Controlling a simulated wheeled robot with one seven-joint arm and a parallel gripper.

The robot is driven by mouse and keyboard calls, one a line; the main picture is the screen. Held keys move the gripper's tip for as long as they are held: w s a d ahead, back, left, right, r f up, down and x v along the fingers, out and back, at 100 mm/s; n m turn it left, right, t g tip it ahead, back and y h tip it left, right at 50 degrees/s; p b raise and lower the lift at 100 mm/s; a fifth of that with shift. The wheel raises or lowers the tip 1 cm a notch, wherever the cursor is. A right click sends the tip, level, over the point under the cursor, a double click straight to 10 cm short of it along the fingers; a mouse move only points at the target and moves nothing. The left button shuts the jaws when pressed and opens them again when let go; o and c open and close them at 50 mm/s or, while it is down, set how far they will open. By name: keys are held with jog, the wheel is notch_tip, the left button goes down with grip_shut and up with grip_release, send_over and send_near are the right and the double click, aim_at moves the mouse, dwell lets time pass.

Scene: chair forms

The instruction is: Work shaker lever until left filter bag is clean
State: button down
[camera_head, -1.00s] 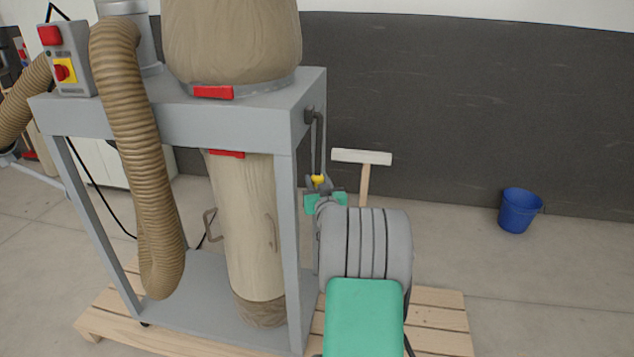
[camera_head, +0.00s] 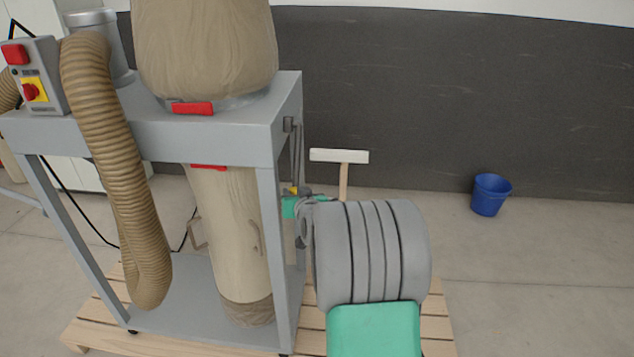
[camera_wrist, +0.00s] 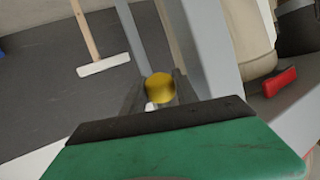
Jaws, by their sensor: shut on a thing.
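The shaker lever (camera_head: 297,155) is a thin grey bar hanging from a pivot at the right end of the grey machine frame (camera_head: 200,140). Its yellow knob (camera_wrist: 160,87) shows between my fingers in the wrist view and as a small spot in the head view (camera_head: 294,190). My gripper (camera_wrist: 160,95) is shut on this knob. One beige-brown filter bag (camera_head: 205,45) stands on top of the frame, clamped by a band with a red latch (camera_head: 192,108). Its top is cut off. I cannot tell how much dust it holds.
A beige collection bag (camera_head: 235,235) hangs below, beside a ribbed hose (camera_head: 110,170). A switch box (camera_head: 35,75) sits at the upper left. The machine stands on a wooden pallet (camera_head: 95,325). A broom (camera_head: 340,157) and blue bucket (camera_head: 490,195) are behind; floor at right is clear.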

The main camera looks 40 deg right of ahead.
jog(key=shift+a+r, duration=0.1)
jog(key=c, duration=0.9)
grip_release()
jog(key=shift+s, duration=0.1)
jog(key=shift+c, duration=0.2)
